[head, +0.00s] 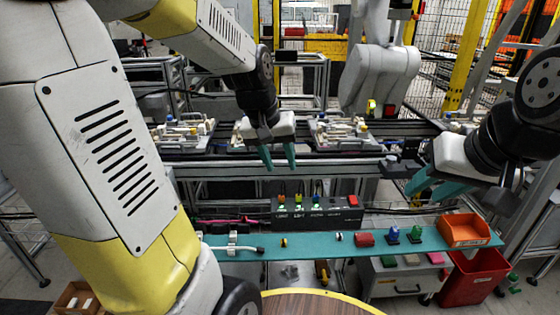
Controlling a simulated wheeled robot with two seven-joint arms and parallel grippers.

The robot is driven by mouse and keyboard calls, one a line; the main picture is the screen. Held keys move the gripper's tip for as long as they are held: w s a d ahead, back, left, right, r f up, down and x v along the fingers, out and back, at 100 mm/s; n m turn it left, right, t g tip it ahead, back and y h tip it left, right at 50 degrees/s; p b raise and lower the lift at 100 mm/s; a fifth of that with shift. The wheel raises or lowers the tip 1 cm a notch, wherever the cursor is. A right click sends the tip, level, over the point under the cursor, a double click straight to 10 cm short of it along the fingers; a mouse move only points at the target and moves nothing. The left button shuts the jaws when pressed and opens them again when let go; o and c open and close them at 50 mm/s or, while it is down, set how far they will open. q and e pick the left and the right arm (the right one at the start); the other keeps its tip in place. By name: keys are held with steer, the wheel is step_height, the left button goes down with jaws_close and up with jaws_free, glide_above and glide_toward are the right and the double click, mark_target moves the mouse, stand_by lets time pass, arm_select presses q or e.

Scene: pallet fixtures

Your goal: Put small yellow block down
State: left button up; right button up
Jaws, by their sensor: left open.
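A small yellow piece (283,242), likely the small yellow block, rests on the teal shelf (310,248), left of its middle. My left gripper (279,158) hangs above and behind it, in front of the conveyor. Its two teal fingers point down, apart, with nothing visible between them. My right gripper (434,184) is at the right, above the shelf. Its teal fingers are spread and I see nothing between them.
The shelf also holds a red block (365,239), a blue piece (393,235), a green piece (415,235) and an orange bin (464,230). A black button box (316,210) stands behind it. Fixtures (343,133) sit on the conveyor. A red bin (471,278) is below right.

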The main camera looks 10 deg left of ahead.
arm_select(q)
steer(key=s+r+m+t, duration=0.1)
steer(key=s+r, duration=0.5)
steer(key=s, duration=0.6)
steer(key=shift+s+d+m+t, duration=0.35)
steer(key=shift+s+m+t, duration=0.05)
steer(key=shift+t, duration=0.3)
